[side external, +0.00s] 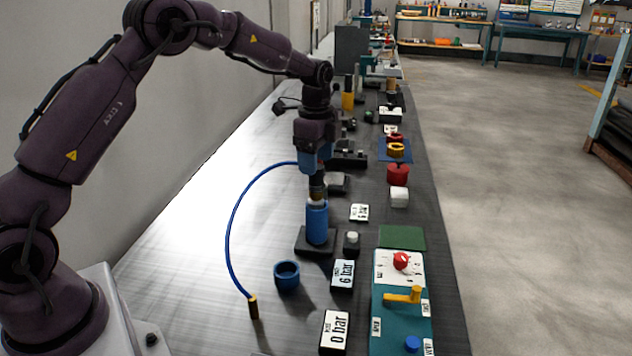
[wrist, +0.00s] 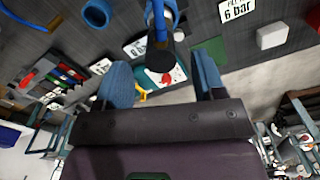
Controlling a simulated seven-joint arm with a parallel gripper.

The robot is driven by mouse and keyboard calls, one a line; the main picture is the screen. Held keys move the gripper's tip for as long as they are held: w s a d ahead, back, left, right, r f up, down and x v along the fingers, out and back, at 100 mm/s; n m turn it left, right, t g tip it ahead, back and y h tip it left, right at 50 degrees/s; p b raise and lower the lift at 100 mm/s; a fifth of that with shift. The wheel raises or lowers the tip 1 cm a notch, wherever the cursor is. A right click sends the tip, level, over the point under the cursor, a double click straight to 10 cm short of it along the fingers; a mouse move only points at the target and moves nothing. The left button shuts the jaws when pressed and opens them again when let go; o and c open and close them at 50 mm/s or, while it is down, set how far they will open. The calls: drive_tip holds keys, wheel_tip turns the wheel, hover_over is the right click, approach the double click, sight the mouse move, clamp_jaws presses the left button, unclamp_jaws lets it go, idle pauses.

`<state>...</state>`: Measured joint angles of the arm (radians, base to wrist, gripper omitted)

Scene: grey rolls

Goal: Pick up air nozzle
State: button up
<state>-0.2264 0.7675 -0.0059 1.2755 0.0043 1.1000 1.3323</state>
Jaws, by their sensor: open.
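The air nozzle appears to be the dark, brown-banded piece (side external: 317,187) standing upright in a blue cylindrical holder (side external: 317,225) on a black base. A blue hose (side external: 229,225) arcs from near its top down to a brass-coloured end (side external: 253,307) on the table. My gripper (side external: 316,164) points down directly over the nozzle, its blue fingers around or just above the nozzle's top.
A blue ring-like cup (side external: 287,276) and cards marked 6 bar (side external: 342,275) and 0 bar (side external: 335,331) lie nearby. A teal panel (side external: 392,335) carries a red knob and yellow lever. The table's left side is mostly clear.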

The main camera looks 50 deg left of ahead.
sight(316, 181)
drive_tip(key=shift+f, duration=3.05)
clamp_jaws()
drive_tip(key=shift+r, duration=0.15)
drive_tip(key=shift+r, duration=0.55)
wheel_tip(316, 181, up, 2)
drive_tip(key=shift+s+r, duration=0.15)
drive_tip(key=shift+r, duration=0.1)
drive_tip(key=s+d+r, duration=0.3)
drive_tip(key=s+r, duration=0.6)
drive_tip(key=s, duration=0.4)
drive_tip(key=shift+s, duration=0.2)
